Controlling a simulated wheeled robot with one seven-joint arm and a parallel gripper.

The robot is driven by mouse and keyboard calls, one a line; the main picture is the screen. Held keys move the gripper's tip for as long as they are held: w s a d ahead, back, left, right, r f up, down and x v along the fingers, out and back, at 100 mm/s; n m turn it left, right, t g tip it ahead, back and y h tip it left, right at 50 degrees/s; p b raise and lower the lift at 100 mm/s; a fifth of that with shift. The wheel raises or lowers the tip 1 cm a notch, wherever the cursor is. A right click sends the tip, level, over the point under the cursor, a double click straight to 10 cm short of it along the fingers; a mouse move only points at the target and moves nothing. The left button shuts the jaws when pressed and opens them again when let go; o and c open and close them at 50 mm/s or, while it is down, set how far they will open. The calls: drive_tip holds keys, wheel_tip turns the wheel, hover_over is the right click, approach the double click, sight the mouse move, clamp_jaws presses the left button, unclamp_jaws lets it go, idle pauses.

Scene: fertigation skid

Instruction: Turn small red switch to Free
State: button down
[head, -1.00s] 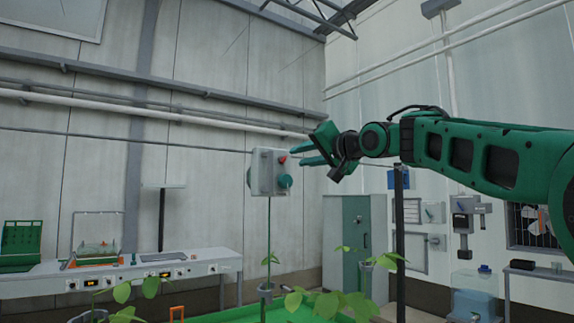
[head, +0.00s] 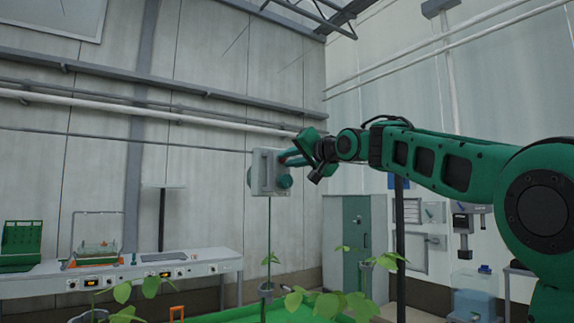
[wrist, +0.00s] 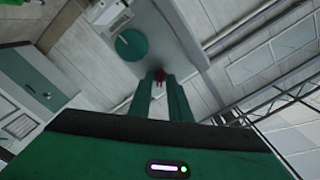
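The small red switch (wrist: 158,75) shows in the wrist view right between my fingertips, with little gap on either side. In the head view my fingers hide it. It is on a pale grey box (head: 266,170) on a thin post. The teal knob (wrist: 131,45) also shows in the wrist view, left of the switch. The switch's markings cannot be read.
A grey bench (head: 200,262) with trays and small control units runs along the left wall. A grey-green cabinet (head: 352,240) stands behind, right of the post. Potted plants (head: 268,288) stand below the box. The space around the box is open.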

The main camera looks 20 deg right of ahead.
drive_tip(key=shift+n, duration=0.3)
drive_tip(key=n, duration=1.3)
drive_tip(key=shift+a+f, duration=0.1)
drive_tip(key=shift+f+n, duration=0.1)
drive_tip(key=shift+n, duration=2)
